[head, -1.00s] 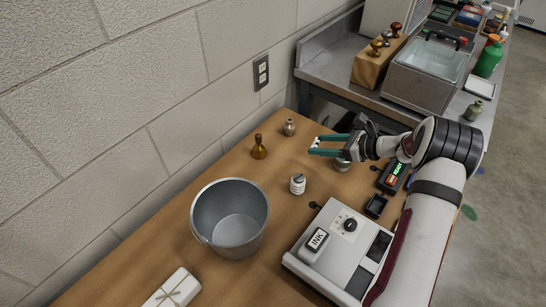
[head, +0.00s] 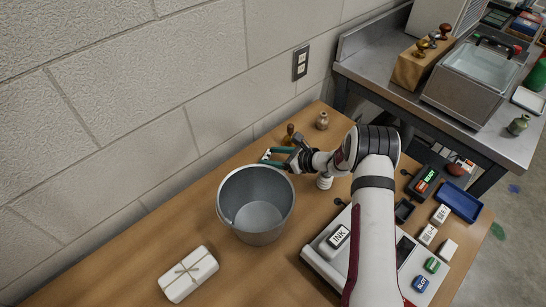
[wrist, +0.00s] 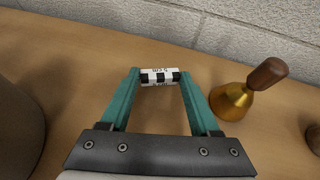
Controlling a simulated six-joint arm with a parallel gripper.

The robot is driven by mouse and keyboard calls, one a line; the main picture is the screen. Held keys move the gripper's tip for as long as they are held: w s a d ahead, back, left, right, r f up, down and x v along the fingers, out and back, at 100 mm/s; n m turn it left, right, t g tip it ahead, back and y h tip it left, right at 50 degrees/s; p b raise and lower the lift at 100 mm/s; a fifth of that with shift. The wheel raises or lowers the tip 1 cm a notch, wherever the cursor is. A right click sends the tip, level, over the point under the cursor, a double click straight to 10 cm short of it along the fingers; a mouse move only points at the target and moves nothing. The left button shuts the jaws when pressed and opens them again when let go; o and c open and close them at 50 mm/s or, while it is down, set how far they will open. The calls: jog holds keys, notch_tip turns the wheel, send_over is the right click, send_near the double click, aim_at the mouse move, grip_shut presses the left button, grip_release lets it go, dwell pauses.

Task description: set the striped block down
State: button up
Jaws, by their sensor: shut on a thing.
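My gripper (wrist: 160,82) has two teal fingers shut on the striped block (wrist: 160,76), a small white block with black squares and printed marks. The block lies across between the fingertips, over the wooden table; whether it touches the wood I cannot tell.
The bucket (head: 256,205) stands close in front of my gripper. A brass piece with a wooden handle (wrist: 238,98) stands close right in the wrist view. A tied white parcel (head: 188,274) lies front left. Bare table shows between the gripper and brass piece.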

jog(key=shift+f, duration=0.25)
jog(key=shift+f, duration=0.1)
jog(key=o, duration=1.3)
jog(key=v, duration=1.2)
